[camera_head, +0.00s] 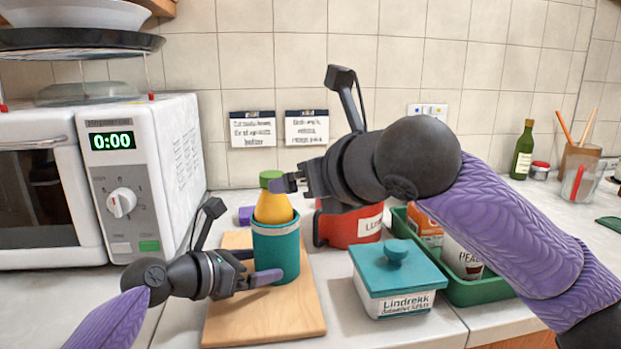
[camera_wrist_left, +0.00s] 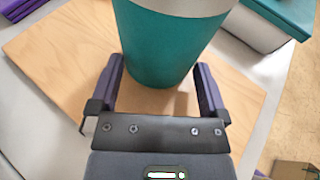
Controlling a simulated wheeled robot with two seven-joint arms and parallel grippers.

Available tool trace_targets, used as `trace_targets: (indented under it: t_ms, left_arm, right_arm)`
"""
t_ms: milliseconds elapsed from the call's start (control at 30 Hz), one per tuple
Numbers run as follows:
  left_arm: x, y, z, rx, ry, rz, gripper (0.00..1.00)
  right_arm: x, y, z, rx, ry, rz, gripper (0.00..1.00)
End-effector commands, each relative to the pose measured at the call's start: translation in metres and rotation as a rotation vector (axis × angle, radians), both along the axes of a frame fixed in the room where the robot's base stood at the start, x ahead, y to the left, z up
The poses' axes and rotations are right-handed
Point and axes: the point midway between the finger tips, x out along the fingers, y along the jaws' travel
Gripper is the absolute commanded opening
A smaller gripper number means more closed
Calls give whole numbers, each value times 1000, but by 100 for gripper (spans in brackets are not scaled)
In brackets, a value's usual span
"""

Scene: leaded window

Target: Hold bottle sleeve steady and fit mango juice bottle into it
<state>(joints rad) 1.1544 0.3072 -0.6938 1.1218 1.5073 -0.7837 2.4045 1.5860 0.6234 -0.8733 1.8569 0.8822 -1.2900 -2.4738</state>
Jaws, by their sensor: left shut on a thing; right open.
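The teal bottle sleeve (camera_head: 276,252) stands upright on the wooden board (camera_head: 265,322). The mango juice bottle (camera_head: 273,207), yellow with a green cap, sits upright with its lower part inside the sleeve and its shoulder and cap above the rim. My left gripper (camera_head: 260,272) is shut on the sleeve low on its side; the left wrist view shows its fingers (camera_wrist_left: 160,75) on both sides of the sleeve (camera_wrist_left: 168,45). My right gripper (camera_head: 287,182) is open beside the bottle's cap; whether a finger touches it I cannot tell.
A microwave (camera_head: 150,170) stands at the left. A red canister (camera_head: 345,225) is behind my right gripper. A teal-lidded box (camera_head: 397,290) and a green tray (camera_head: 480,292) with packages stand at the right.

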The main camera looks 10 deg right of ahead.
Motion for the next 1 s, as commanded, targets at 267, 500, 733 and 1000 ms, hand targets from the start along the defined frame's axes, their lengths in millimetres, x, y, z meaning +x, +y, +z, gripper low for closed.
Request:
trace_targets:
  t_ms: [267, 500, 733, 1000]
  left_arm:
    - [0, 0, -1, 1, 1, 0, 64]
    - [0, 0, -1, 1, 1, 0, 100]
    - [-3, 5, 1, 0, 0, 1, 100]
    - [-40, 60, 21, 4, 0, 3, 100]
  right_arm:
    - [-9, -3, 3, -1, 1, 0, 100]
    - [-8, -3, 3, -1, 1, 0, 100]
    - [-8, -3, 3, -1, 1, 0, 100]
    - [-8, -3, 3, -1, 1, 0, 100]
